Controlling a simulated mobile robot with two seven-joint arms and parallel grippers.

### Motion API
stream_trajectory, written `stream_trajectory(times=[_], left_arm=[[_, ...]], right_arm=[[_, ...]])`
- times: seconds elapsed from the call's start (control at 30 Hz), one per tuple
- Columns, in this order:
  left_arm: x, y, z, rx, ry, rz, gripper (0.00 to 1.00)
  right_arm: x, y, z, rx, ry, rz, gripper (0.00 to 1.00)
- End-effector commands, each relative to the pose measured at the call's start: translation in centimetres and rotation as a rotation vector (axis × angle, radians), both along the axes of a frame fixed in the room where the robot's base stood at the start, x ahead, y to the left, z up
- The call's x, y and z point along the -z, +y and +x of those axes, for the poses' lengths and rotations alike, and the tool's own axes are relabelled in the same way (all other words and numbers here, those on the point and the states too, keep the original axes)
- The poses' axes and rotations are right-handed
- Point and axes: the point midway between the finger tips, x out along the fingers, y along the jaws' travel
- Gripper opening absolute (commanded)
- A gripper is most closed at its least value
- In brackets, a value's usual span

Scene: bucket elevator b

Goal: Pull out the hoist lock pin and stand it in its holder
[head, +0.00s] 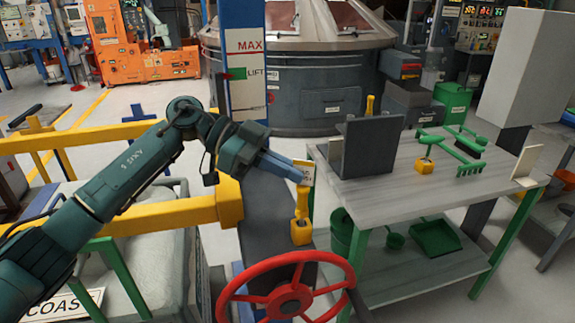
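A yellow pin-like handle (301,202) stands upright in a yellow block (301,234) on a dark post behind the red handwheel. I take it to be the hoist lock pin. A small white tag (307,168) shows at its top. My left gripper (297,175) reaches in from the left, with its blue fingers at the top of the handle. The fingers overlap the handle and look close together; whether they grip it is unclear. My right gripper is out of view.
A red handwheel (287,300) is in front of the post. The grey bench (395,199) at right carries a dark upright box (371,147) and green tools (466,150). A yellow rail (170,216) runs below my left arm. A blue column (243,60) rises behind the gripper.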

Motion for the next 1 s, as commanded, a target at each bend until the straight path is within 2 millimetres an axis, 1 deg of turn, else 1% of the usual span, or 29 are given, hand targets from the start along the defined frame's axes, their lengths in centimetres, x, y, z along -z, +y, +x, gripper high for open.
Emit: stream_trajectory(times=[0.57, 0.87, 1.0], left_arm=[[1.5, 0.0, 0.0, -0.001, 0.001, -0.001, 0.00], [2.2, 0.0, 0.0, -0.001, 0.000, -0.001, 0.00], [2.2, 0.0, 0.0, -0.001, 0.000, -0.001, 0.11]], right_arm=[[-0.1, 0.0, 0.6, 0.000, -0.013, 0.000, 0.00], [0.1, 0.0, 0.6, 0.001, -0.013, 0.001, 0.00], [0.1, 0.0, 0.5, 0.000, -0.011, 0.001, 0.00]])
